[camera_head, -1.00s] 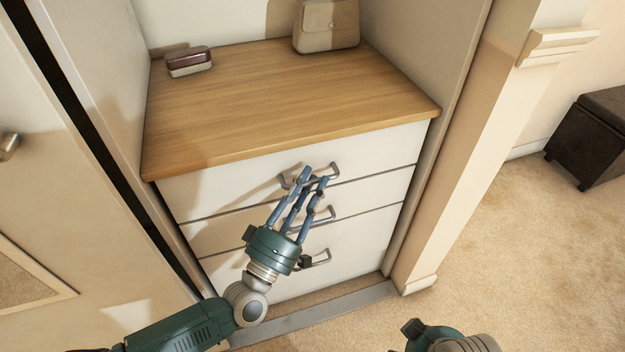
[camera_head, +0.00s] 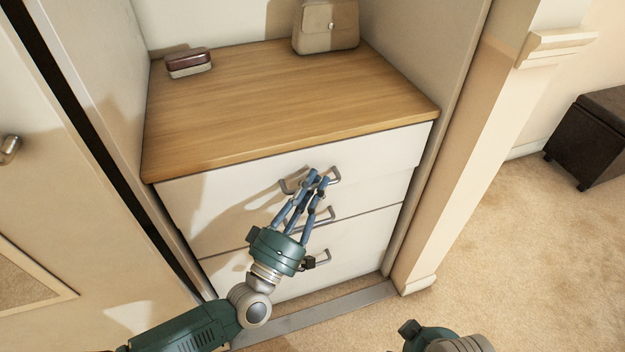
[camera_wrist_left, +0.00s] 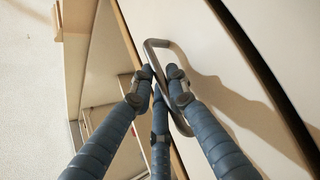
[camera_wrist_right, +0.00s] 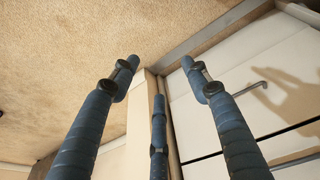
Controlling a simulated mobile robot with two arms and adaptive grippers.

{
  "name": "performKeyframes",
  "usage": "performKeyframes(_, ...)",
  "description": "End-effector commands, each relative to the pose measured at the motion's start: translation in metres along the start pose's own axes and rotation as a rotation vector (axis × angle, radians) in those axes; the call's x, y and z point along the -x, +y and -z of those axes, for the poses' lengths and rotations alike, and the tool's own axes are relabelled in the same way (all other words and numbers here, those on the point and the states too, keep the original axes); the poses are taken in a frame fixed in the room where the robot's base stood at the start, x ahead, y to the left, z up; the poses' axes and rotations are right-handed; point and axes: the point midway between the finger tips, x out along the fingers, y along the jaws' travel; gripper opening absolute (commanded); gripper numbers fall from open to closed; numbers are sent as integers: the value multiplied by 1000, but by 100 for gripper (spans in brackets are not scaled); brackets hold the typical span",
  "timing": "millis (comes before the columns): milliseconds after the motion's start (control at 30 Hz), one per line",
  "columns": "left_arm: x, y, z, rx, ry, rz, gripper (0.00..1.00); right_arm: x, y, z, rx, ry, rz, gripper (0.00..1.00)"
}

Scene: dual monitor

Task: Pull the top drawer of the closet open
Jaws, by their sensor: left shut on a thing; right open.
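The closet's white top drawer (camera_head: 375,155) sits under the wooden top and stands slightly out from the front. My left gripper (camera_head: 318,178) is shut on its grey metal handle (camera_head: 334,174). In the left wrist view the blue fingers (camera_wrist_left: 158,80) close around the bent handle (camera_wrist_left: 158,43), and the white drawer front (camera_wrist_left: 190,30) is behind it. The fingers hide part of the handle in the head view. My right gripper (camera_wrist_right: 158,68) is open and empty in its wrist view, with the lower drawer fronts to its right.
Two lower drawers with handles (camera_head: 322,257) sit below. A beige bag (camera_head: 325,28) and a small dark red-and-cream case (camera_head: 188,62) rest on the wooden top (camera_head: 285,100). Closet side walls and a doorway pillar (camera_head: 455,170) flank the drawers.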

Motion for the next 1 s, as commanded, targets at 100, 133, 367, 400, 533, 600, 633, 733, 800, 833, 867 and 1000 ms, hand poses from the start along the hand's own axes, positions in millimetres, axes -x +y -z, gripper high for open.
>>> performKeyframes(100,12,11,-11,2,0,5,0,-20,-2,-4,1,-18,3,47)
performKeyframes(133,16,15,-14,4,1,5,0,-26,-2,-5,2,-22,4,47)
performKeyframes(367,51,47,-49,5,1,7,0,-76,-5,-22,6,-47,8,47)
performKeyframes(400,58,53,-55,4,1,7,0,-84,-5,-25,7,-50,8,47)
performKeyframes(533,80,72,-77,4,0,7,0,-103,-6,-36,9,-60,10,47)
performKeyframes(600,92,83,-88,2,0,7,0,-111,-7,-41,10,-64,10,47)
performKeyframes(633,97,87,-94,2,-1,7,0,-113,-7,-42,10,-66,11,47)
performKeyframes(733,113,101,-109,2,1,7,0,-120,-7,-47,11,-68,11,47)
performKeyframes(800,124,111,-120,1,0,6,0,-123,-7,-49,11,-69,11,47)
performKeyframes(833,128,115,-124,1,0,6,0,-124,-7,-49,11,-69,11,47)
performKeyframes(867,132,118,-128,1,0,5,0,-125,-7,-50,11,-69,11,47)
performKeyframes(1000,149,133,-144,-1,0,5,0,-126,-7,-51,11,-70,11,47)
